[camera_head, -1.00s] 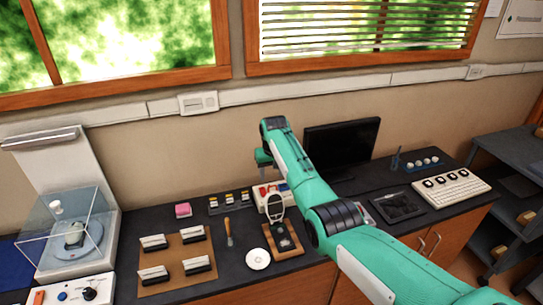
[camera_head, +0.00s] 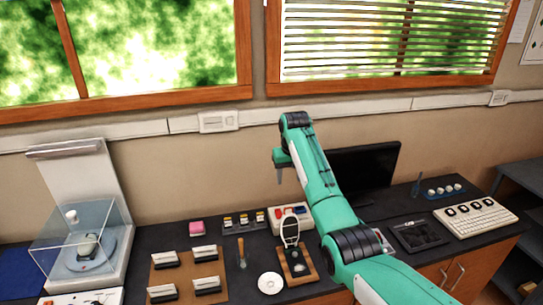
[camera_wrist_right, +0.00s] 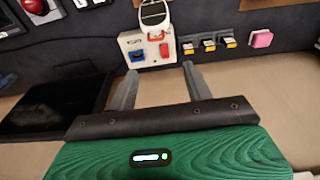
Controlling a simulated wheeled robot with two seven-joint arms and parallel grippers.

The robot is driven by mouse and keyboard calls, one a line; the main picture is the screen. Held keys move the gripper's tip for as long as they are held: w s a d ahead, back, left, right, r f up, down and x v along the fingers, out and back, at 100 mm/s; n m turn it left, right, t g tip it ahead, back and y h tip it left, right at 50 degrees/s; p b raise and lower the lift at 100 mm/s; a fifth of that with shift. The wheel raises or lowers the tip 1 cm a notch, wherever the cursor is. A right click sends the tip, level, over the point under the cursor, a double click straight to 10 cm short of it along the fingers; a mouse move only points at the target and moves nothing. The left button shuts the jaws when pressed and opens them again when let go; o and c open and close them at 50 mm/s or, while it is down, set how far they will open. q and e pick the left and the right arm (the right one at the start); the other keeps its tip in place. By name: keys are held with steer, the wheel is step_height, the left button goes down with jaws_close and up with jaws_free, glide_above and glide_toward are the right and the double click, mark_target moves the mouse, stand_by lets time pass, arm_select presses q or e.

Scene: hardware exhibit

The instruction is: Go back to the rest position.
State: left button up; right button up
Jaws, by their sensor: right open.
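My right gripper (camera_head: 281,178) hangs in the air above the back of the dark counter (camera_head: 340,222), to the left of the black monitor (camera_head: 365,170). In the right wrist view its two grey fingers (camera_wrist_right: 160,85) are apart with nothing between them. My right arm reaches across the picture from the lower right. My left gripper is not in view.
Small yellow-labelled items (camera_head: 244,219) and a pink block (camera_head: 197,228) stand left. A clear case (camera_head: 75,235) stands far left.

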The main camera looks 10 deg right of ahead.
steer(key=s+d+f+t, duration=0.1)
steer(key=s+d+f, duration=0.2)
steer(key=s+f, duration=2)
steer(key=s+a+r+n+t, duration=0.1)
steer(key=s+r, duration=0.1)
steer(key=s, duration=1.3)
steer(key=s+a+r+n, duration=0.1)
steer(key=s, duration=1.4)
step_height(320, 180, down, 31)
steer(key=s+g, duration=0.1)
steer(key=s+d+f, duration=0.1)
steer(key=s+f, duration=0.8)
steer(key=s+d+f+g, duration=0.1)
steer(key=s+d+f, duration=0.1)
steer(key=s+f, duration=0.8)
steer(key=shift+d+g, duration=0.25)
steer(key=shift+g, duration=0.05)
